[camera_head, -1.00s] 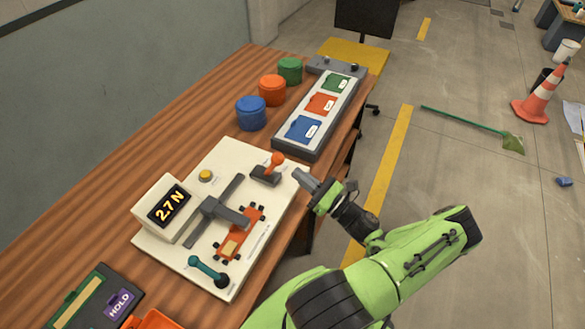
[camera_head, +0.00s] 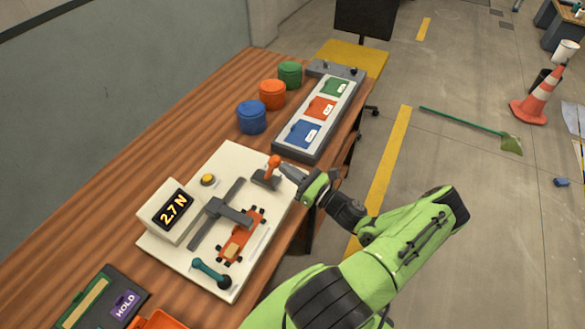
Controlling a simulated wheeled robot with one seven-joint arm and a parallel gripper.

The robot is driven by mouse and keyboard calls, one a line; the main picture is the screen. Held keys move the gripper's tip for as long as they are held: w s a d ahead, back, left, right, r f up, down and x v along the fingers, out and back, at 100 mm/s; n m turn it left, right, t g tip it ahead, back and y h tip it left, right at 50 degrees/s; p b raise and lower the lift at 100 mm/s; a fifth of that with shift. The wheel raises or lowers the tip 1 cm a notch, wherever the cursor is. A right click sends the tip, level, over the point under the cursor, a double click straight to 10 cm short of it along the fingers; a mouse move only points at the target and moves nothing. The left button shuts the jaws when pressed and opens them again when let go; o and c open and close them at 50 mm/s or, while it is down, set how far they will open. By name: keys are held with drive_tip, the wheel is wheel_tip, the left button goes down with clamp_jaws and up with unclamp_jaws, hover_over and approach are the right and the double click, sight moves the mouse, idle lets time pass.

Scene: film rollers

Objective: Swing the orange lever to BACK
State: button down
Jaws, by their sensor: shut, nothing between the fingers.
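The orange lever (camera_head: 273,164) stands on a dark base (camera_head: 265,180) at the back right of a cream panel (camera_head: 180,250). Its round orange knob is at the top. My gripper (camera_head: 286,170) is shut and empty, with its tip right beside the lever on the right. I cannot tell whether the tip touches the lever. No BACK label can be read in this view. The panel also bears a display reading 2.7 N (camera_head: 173,209), a yellow button (camera_head: 208,180), an orange carriage (camera_head: 241,236) under a grey crosspiece (camera_head: 224,211), and a teal lever (camera_head: 211,272).
Blue (camera_head: 251,117), orange (camera_head: 272,94) and green (camera_head: 290,74) round containers stand behind the panel. A grey tray with coloured cards (camera_head: 287,146) lies at the table's right edge. A HOLD box (camera_head: 101,299) is at the front left. The wooden table's left side is clear.

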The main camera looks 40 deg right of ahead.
drive_tip(key=w+r+g+p, duration=0.1)
drive_tip(key=w+g+p, duration=0.1)
drive_tip(key=p, duration=0.2)
drive_tip(key=w+a+r+g+p, duration=0.1)
drive_tip(key=w+p, duration=0.1)
drive_tip(key=p, duration=0.2)
drive_tip(key=w+a+r+n+g+h+p, duration=0.1)
drive_tip(key=r+g+p, duration=0.1)
drive_tip(key=p, duration=0.2)
drive_tip(key=shift+w+a+g, duration=0.1)
drive_tip(key=shift+w+g, duration=0.2)
drive_tip(key=shift+w, duration=0.1)
drive_tip(key=w+p, duration=0.1)
drive_tip(key=w+g+p, duration=0.1)
drive_tip(key=w+a, duration=0.1)
drive_tip(key=shift+f+g+p, duration=0.35)
drive_tip(key=shift+g+p, duration=0.05)
drive_tip(key=shift+w+a+r, duration=0.1)
